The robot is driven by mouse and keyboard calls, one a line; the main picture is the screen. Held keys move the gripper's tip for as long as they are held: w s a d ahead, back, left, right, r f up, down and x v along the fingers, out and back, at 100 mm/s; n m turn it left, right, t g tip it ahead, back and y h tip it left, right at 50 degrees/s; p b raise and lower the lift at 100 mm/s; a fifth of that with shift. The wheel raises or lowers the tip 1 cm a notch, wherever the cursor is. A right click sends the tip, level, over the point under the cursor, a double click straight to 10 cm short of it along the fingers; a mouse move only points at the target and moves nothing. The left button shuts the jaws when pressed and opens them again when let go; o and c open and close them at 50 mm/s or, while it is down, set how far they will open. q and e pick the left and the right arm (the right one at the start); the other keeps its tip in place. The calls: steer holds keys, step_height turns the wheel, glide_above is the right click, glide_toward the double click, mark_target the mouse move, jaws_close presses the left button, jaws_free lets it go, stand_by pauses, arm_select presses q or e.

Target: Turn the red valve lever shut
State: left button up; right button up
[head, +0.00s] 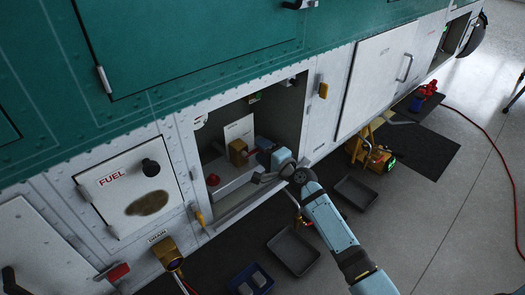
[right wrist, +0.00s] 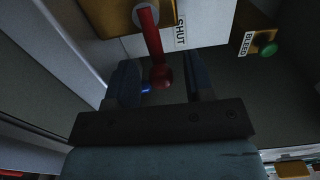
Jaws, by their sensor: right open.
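The red valve lever (right wrist: 153,45) hangs from a round hub at the top of the right wrist view and ends in a red ball knob. The lever also shows in the head view (head: 252,153), beside a brass-coloured valve body (head: 238,151) inside an open bay. A "SHUT" label (right wrist: 180,31) is on the pale plate just right of the lever. My right gripper (right wrist: 161,80) is open, one dark finger on each side of the ball knob, with gaps visible. In the head view my right gripper (head: 265,163) reaches into the bay. My left gripper is not in view.
A "BLEED" label with a green button (right wrist: 268,48) is right of the lever. A red knob (head: 212,179) sits at the bay's lower left. Trays (head: 293,250) and a yellow device (head: 370,157) lie on the floor.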

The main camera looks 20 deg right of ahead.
steer(key=b+v, duration=0.1)
steer(key=v, duration=1.2)
steer(key=shift+s, duration=0.3)
